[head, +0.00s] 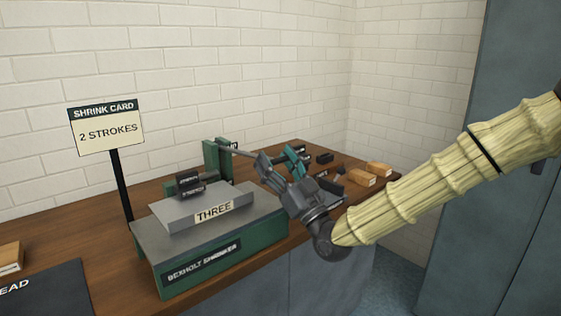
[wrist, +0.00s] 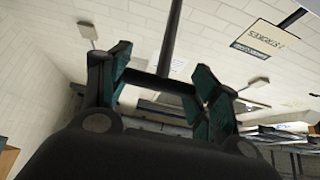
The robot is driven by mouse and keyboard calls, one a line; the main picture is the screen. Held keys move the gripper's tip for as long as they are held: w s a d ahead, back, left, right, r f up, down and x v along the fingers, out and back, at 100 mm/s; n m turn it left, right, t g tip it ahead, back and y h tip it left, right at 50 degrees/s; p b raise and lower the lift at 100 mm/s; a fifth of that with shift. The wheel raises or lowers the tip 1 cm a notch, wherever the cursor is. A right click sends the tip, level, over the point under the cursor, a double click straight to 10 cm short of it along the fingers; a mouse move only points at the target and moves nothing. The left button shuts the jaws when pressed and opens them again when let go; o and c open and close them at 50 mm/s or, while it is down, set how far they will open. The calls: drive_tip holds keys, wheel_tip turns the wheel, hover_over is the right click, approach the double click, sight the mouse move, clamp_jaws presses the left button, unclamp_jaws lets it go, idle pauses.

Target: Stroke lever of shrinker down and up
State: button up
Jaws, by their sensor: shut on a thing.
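The shrinker (head: 215,262) is a green box with a grey top and a "BEXHOLT SHRINKER" label, on the wooden bench. A grey workpiece marked "THREE" (head: 178,215) lies on it under small dark jaws (head: 188,182). The dark lever (head: 236,151) runs to my gripper (head: 279,167), above the right side of the shrinker. In the wrist view, the lever rod (wrist: 171,40) ends in a dark cross handle (wrist: 165,82) between the teal finger pads (wrist: 160,92). My gripper is shut on this handle. Its exact contact is partly hidden in the head view.
A shrink card (head: 107,128) reading "2 STROKES" stands on a post at left. Wooden blocks (head: 378,169) and small dark items lie at the bench's right end. A dark mat (head: 45,295) is at front left. A brick wall stands behind; a tall grey cabinet (head: 460,210) is right.

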drive_tip(key=shift+f, duration=0.55)
drive_tip(key=o, duration=1.5)
drive_tip(key=shift+c, duration=0.2)
drive_tip(key=shift+r, duration=0.15)
drive_tip(key=v, duration=1.2)
